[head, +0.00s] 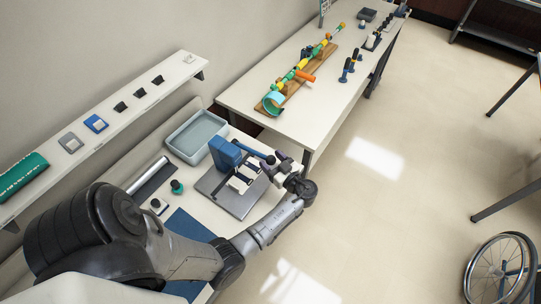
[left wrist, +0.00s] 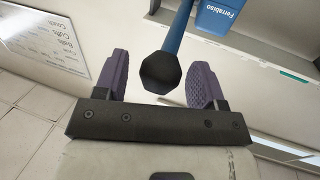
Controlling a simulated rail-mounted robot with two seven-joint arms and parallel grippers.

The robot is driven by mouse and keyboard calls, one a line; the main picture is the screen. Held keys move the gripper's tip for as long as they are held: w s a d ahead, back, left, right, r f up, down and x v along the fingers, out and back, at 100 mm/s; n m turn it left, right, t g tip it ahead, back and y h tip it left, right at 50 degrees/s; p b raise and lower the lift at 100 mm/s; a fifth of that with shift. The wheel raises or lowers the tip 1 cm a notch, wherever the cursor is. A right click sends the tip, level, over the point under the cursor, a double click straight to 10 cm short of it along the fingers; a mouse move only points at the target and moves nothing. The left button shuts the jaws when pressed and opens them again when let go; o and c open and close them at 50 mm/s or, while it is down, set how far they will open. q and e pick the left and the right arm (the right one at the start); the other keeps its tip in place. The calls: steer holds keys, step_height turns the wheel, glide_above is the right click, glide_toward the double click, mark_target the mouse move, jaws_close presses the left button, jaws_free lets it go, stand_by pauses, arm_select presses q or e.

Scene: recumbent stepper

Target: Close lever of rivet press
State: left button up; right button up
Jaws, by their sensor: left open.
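The rivet press (head: 224,153) has a blue body on a grey base plate and stands on the near white table. Its blue lever (head: 249,150) reaches out from the top towards the right, ending in a dark knob (head: 270,159). My left gripper (head: 276,164) is at the lever's end, open, with purple finger pads. In the left wrist view the black faceted knob (left wrist: 160,73) sits in the gap between the two pads, with space visible on both sides. The blue lever shaft (left wrist: 178,32) runs up towards the lettered blue body (left wrist: 218,15).
A grey-blue bin (head: 195,136) stands behind the press. A small green-topped item (head: 177,187) and a blue mat (head: 187,226) are to the left. A wall shelf (head: 107,128) runs above. The far table (head: 236,92) holds a wooden board (head: 272,103) with coloured parts.

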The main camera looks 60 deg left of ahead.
arm_select(q)
steer(key=shift+s+a, duration=0.1)
steer(key=shift+a, duration=0.25)
